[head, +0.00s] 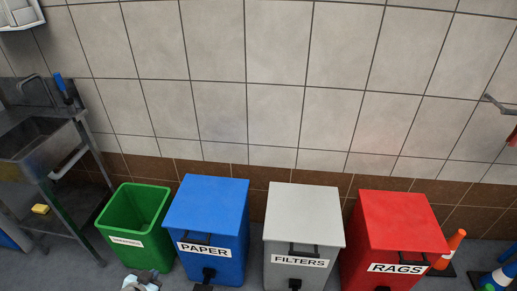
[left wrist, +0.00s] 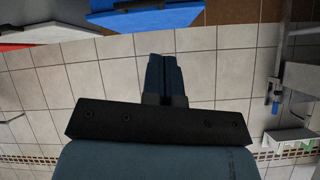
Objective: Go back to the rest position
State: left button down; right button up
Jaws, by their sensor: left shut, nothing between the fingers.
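My left gripper (left wrist: 165,62) shows in the left wrist view with its two dark fingers together and nothing between them. It points toward the tiled wall and the bins, touching none of them there. Part of what looks like my left arm's end shows at the bottom edge of the head view, in front of the green bin (head: 137,222).
A blue PAPER bin (head: 206,215), grey FILTERS bin (head: 304,214) and red RAGS bin (head: 402,220) stand in a row by the wall, lids down. A metal sink (head: 35,140) is left. Orange cones (head: 450,246) stand right.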

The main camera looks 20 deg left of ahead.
pick_arm(q)
jog(key=w+a+r+m, duration=0.2)
jog(key=a+r, duration=0.1)
jog(key=a, duration=0.3)
jog(key=d+r+h, duration=0.3)
jog(key=d, duration=1.4)
jog(key=d+r+h, duration=0.2)
jog(key=d+h, duration=0.2)
jog(key=d, duration=1.4)
notch_tip(320, 180, up, 14)
jog(key=s+a+m+t+p, duration=0.1)
jog(key=p, duration=1.4)
jog(key=shift+s+a+f+y, duration=0.15)
jog(key=shift+a+f+y, duration=0.05)
jog(key=shift+f+y, duration=0.1)
pick_arm(e)
notch_tip(320, 180, up, 13)
jog(key=s+d, duration=0.1)
jog(key=shift+n, duration=0.3)
pick_arm(q)
jog(key=shift+r, duration=0.1)
pick_arm(e)
jog(key=shift+s+d, duration=0.1)
